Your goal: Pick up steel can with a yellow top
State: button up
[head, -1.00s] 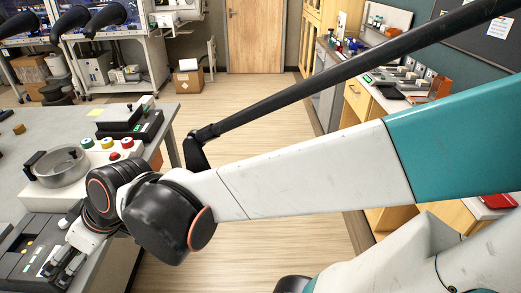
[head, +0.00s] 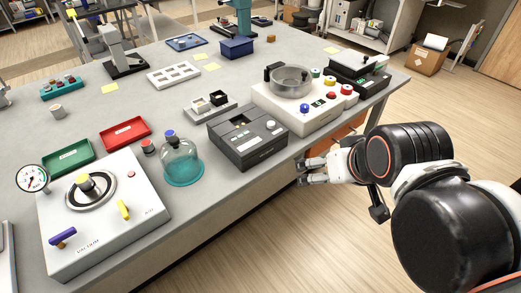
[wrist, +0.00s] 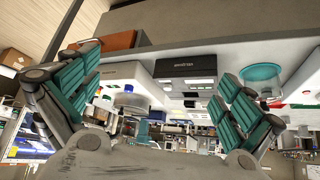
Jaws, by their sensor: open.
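My gripper (head: 302,173) is open and empty just off the table's front edge, well to the right of the can, by the dark grey instrument. The wrist view shows its two teal-padded fingers spread wide (wrist: 156,66) with nothing between them.
A glass bell jar (head: 182,163) with a teal base stands between the vacuum base and the dark instrument (head: 247,138). Green (head: 68,160) and red (head: 125,133) trays lie behind. A pressure gauge (head: 32,179) rises at the base's left. Floor before the table is clear.

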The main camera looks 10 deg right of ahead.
aim_at(86, 183)
jog(key=k+j+u, duration=0.15)
jog(key=u, duration=1.4)
jog(key=i+l+u, duration=0.1)
jog(key=i+l, duration=0.15)
